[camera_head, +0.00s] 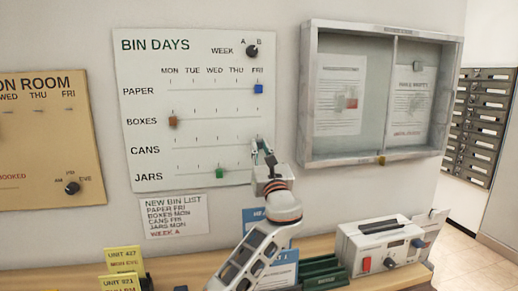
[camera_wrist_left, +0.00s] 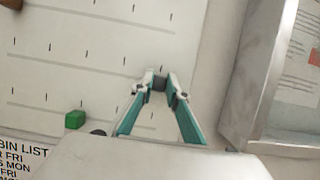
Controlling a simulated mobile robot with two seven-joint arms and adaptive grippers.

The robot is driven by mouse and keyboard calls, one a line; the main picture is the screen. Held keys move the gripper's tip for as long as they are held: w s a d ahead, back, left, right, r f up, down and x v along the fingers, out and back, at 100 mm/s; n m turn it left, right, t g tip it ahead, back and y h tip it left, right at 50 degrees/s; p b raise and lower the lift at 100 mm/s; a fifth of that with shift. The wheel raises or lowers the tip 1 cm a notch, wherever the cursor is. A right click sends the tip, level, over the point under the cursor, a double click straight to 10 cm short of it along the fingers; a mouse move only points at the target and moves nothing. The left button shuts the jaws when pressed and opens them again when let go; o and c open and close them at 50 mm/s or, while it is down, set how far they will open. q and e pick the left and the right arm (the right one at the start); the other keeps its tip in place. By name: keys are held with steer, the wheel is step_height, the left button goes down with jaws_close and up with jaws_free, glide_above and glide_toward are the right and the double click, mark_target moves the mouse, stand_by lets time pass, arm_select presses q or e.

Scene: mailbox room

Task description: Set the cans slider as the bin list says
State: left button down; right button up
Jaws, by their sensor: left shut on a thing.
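The BIN DAYS board (camera_head: 140,95) hangs on the wall. My left gripper (camera_head: 262,150) is at the right end of the CANS row, around the FRI column. In the left wrist view my left gripper (camera_wrist_left: 160,82) is shut on a small dark piece (camera_wrist_left: 159,84), apparently the cans slider; the gripper hides it in the head view. The bin list (camera_head: 174,216) below reads PAPER FRI, BOXES MON, CANS FRI, JARS MON, WEEK A. My right gripper is out of view.
The blue paper slider (camera_head: 258,89) is at FRI, the brown boxes slider (camera_head: 173,121) at MON, the green jars slider (camera_head: 219,172) near WED. A week knob (camera_head: 252,51) is above. A framed glass case (camera_head: 308,100) protrudes to the right; a counter (camera_head: 190,268) is below.

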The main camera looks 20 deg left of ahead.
arm_select(q)
steer(key=shift+d, duration=0.2)
steer(key=c, duration=2)
jaws_free()
steer(key=shift+w, duration=0.1)
steer(key=shift+o, duration=0.2)
steer(key=shift+w+d, duration=0.1)
steer(key=v, duration=1.2)
